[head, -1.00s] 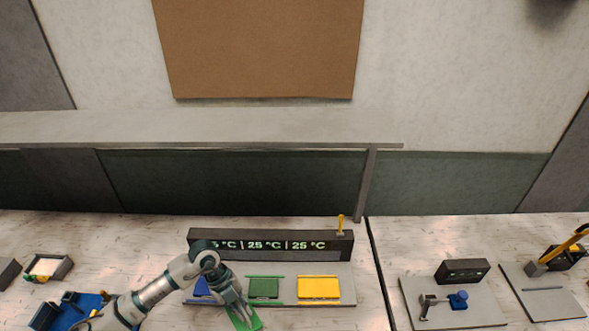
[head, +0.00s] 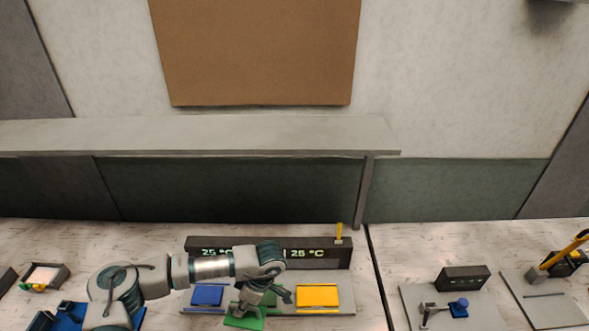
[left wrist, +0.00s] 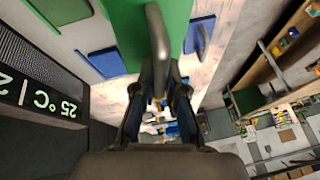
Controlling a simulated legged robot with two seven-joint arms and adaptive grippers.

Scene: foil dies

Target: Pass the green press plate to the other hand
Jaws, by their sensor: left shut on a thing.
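The green press plate (head: 244,318) is at the bottom middle of the head view, at the front edge of the grey station board. My left gripper (head: 246,303) is above it and shut on it, with the arm coming in from the left. In the left wrist view the plate (left wrist: 180,22) fills the upper middle, with a metal handle (left wrist: 158,50) between my fingers (left wrist: 160,105). The plate's lower part is cut off or hidden by my gripper. My right gripper is not in view.
A blue plate (head: 207,295) and a yellow plate (head: 318,295) lie on the board (head: 345,293). A dark temperature display (head: 220,243) stands behind them. A blue tray (head: 68,318) is at the left. Boards with fixtures (head: 457,308) stand at the right, beyond a table gap.

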